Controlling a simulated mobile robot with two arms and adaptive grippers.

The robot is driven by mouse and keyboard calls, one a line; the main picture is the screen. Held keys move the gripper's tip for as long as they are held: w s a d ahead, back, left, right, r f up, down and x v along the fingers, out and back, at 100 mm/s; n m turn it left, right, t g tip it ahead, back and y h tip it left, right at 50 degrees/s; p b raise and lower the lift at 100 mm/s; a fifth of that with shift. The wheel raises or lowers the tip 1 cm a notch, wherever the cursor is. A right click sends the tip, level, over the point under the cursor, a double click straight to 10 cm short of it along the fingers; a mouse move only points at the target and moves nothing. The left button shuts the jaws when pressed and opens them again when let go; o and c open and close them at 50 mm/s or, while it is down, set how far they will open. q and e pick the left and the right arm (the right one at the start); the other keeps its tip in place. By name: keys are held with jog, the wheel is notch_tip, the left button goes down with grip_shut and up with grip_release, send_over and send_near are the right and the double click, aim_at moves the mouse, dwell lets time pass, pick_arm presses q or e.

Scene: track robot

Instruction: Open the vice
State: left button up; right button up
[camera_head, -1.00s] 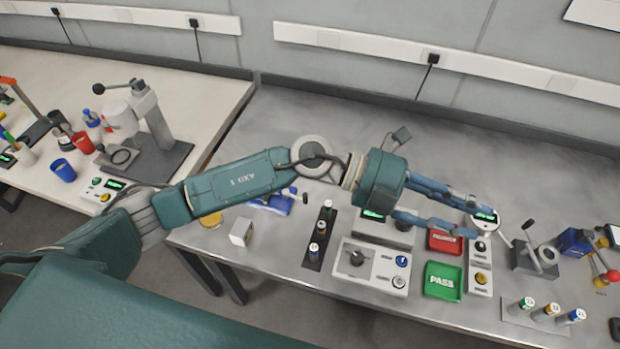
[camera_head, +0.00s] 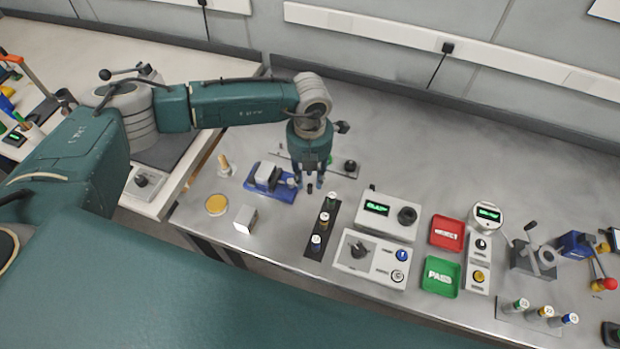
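A small vice (camera_head: 268,180) with a blue base and grey jaw blocks lies on the grey metal bench, left of centre. Its jaws look close together, but the gap between them is too small to judge. My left gripper (camera_head: 311,184) points down just right of the vice, by its screw end. Its two fingers are apart, with a small dark knob showing between or just beyond the tips. I cannot tell whether they touch the knob. My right gripper is out of view.
A dark rack of vials (camera_head: 322,229) stands just in front of the gripper. A grey control box (camera_head: 370,260), red tray (camera_head: 446,233) and green tray (camera_head: 441,277) stand to the right. A white block (camera_head: 245,219) and yellow disc (camera_head: 216,204) lie left. The bench behind is mostly clear.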

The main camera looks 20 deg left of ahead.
aim_at(310, 185)
pick_arm(q)
notch_tip(310, 185, down, 2)
jog(key=shift+f+p, duration=0.2)
jog(key=shift+p, duration=0.1)
jog(key=shift+f, duration=0.55)
grip_shut()
